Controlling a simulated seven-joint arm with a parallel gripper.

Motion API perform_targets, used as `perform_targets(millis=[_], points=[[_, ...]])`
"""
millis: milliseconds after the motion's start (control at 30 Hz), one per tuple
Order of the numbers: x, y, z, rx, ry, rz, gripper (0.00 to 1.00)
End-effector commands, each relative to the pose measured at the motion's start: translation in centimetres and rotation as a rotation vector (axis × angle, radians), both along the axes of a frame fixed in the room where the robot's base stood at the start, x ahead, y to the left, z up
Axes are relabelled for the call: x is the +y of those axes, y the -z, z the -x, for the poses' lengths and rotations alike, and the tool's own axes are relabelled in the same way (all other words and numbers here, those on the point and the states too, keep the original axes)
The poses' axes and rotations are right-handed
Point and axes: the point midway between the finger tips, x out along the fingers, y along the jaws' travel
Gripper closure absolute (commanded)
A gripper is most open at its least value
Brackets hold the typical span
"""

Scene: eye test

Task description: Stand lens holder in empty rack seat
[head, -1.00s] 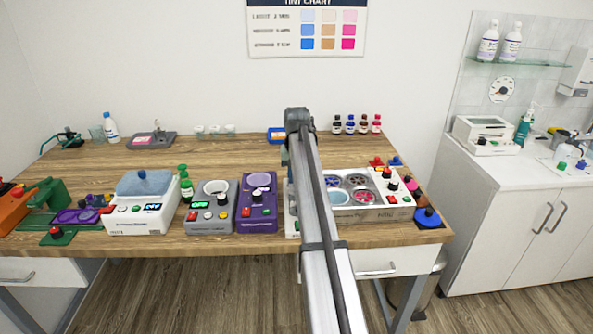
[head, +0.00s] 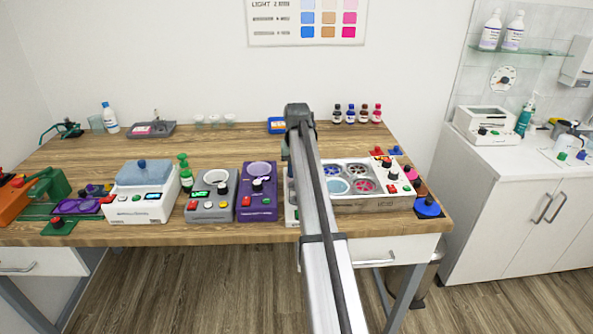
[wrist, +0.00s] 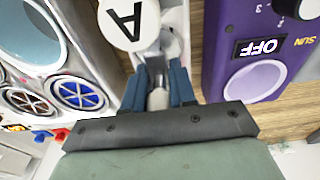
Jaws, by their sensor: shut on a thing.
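In the wrist view my gripper (wrist: 158,84) has its two blue fingers shut on a pale grey piece, which I take to be the lens holder (wrist: 158,99). Only part of the piece shows between the fingers. Just ahead is a narrow pale unit, which may be the rack (wrist: 182,15), with a white disc (wrist: 124,14) marked "A" beside the fingertips. I cannot tell which seat is empty or whether the holder touches one. In the head view my arm hides the gripper and most of this pale unit (head: 291,205).
The purple tinting unit (head: 257,190), its display reading OFF, stands close on one side. The multi-well unit (head: 375,200) with coloured fan-like wells stands close on the other. A grey unit (head: 211,195) and white unit (head: 140,192) are further left. The bench's rear middle is fairly clear.

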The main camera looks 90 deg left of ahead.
Motion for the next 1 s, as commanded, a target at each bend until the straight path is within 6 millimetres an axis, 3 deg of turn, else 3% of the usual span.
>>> perform_targets(millis=[633,667,1000], points=[[0.0,0.56,0.0,0.0,0.0,0.0,1.0],[0.0,0.57,0.0,0.0,0.0,0.0,0.74],[0.0,0.57,0.0,0.0,0.0,0.0,0.45]])
